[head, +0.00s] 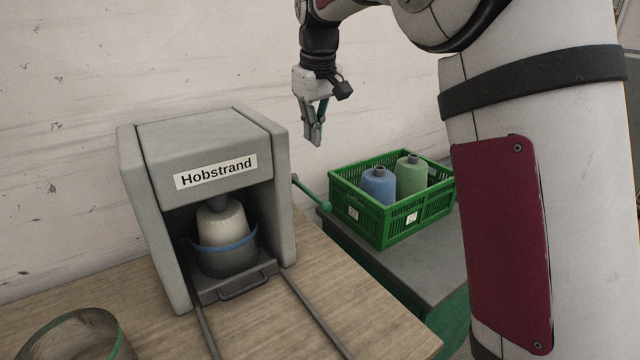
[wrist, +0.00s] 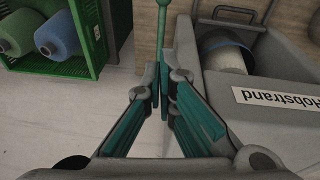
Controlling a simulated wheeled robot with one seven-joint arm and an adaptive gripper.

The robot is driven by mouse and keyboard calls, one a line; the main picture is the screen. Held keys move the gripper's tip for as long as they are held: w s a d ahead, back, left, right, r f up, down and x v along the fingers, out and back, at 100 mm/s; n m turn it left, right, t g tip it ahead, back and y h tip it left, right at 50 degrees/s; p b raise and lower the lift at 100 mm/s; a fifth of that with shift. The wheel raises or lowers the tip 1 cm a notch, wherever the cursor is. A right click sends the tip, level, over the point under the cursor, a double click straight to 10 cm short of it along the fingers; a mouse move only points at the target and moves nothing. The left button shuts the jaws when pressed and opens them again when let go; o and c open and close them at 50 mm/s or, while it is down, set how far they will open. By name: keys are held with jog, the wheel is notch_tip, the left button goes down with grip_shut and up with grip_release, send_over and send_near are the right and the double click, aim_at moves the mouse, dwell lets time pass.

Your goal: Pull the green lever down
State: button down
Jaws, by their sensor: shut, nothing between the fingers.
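The green lever (head: 312,195) sticks out from the right side of the grey winder (head: 140,200), slanting down to a round knob at its right end. In the wrist view the lever (wrist: 162,30) shows at the top centre, just beyond my fingertips. My gripper (head: 314,142) hangs above the lever, pointing down, with its fingers together and nothing between them. In the wrist view my gripper (wrist: 165,85) appears apart from the lever, though the fingertips overlap its line of sight. A white cone (head: 222,222) with a blue band around its holder sits inside the winder.
A green crate (head: 385,232) with a blue cone (head: 378,187) and a green cone (head: 409,172) stands on a grey surface right of the lever. A clear round container (head: 75,340) is at the front left. Two rails run forward from the winder on the wooden table (head: 350,310).

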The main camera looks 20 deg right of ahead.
jog(key=p, duration=0.2)
send_over(321, 200)
jog(key=w+a, duration=0.1)
jog(key=w, duration=0.1)
jog(key=x, duration=0.3)
jog(key=s+x, duration=0.1)
jog(key=x, duration=0.2)
jog(key=s+x, duration=0.1)
jog(key=x, duration=0.2)
jog(key=shift+a+f, duration=0.15)
jog(key=shift+a, duration=0.1)
jog(key=shift+s+d+f+p, duration=0.2)
jog(key=shift+s+f+p, duration=0.1)
jog(key=shift+f, duration=0.35)
jog(key=shift+s+d+f+p, duration=0.2)
jog(key=shift+s+f, duration=0.1)
jog(key=shift+f, duration=0.4)
jog(key=shift+s+d+f+p, duration=0.2)
jog(key=shift+s+f, duration=0.1)
jog(key=shift+f, duration=0.35)
